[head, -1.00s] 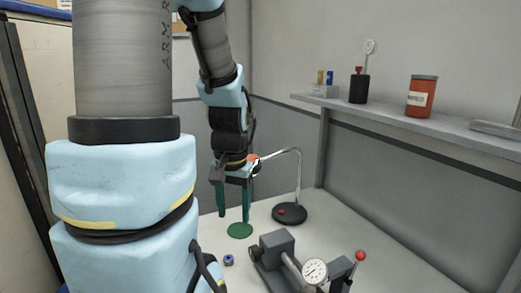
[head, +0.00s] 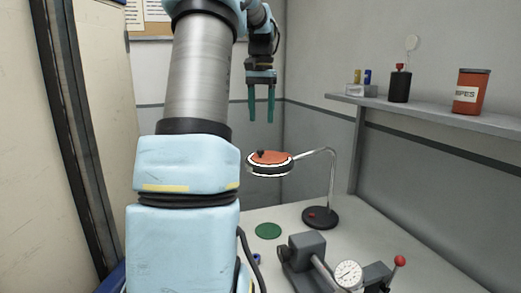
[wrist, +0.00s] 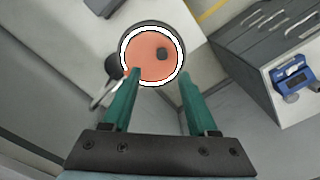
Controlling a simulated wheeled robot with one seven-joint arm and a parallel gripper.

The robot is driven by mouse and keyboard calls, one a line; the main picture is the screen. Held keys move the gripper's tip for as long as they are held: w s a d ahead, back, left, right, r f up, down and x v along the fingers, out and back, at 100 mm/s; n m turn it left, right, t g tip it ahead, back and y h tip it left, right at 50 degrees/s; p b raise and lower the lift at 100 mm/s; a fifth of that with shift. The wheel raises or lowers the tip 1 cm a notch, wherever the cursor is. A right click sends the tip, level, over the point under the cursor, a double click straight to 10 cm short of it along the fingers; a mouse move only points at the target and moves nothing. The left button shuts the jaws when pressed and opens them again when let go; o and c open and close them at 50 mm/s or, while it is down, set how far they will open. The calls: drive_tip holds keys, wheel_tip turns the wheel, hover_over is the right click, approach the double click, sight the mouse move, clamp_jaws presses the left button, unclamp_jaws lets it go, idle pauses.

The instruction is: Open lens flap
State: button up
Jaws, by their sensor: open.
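The lens lamp stands on the bench, with a round black base and a bent metal neck. Its head carries an orange round flap (head: 270,157) with a dark knob, lying flat and closed over the white-rimmed ring (head: 268,170). My gripper (head: 262,118) is open and empty, pointing down, well above the lamp head. In the wrist view the two green fingers (wrist: 158,78) are spread, with the flap beyond and between their tips.
A dial gauge fixture (head: 347,273) with a red-knobbed lever stands on the bench at front right. A green disc (head: 268,231) lies flat below the lamp head. The shelf (head: 430,117) holds an orange tub (head: 471,92) and a black bottle (head: 400,86).

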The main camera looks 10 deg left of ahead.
drive_tip(key=p, duration=0.2)
approach(269, 153)
drive_tip(key=s+f, duration=0.1)
drive_tip(key=f, duration=0.1)
drive_tip(key=s+a+f, duration=0.1)
drive_tip(key=s, duration=0.1)
drive_tip(key=s+a+f, duration=0.1)
drive_tip(key=f, duration=0.1)
drive_tip(key=shift+s+a+f, duration=0.15)
drive_tip(key=shift+s+f, duration=0.1)
drive_tip(key=shift+f, duration=0.1)
drive_tip(key=shift+c, duration=0.3)
clamp_jaws()
idle(0.7)
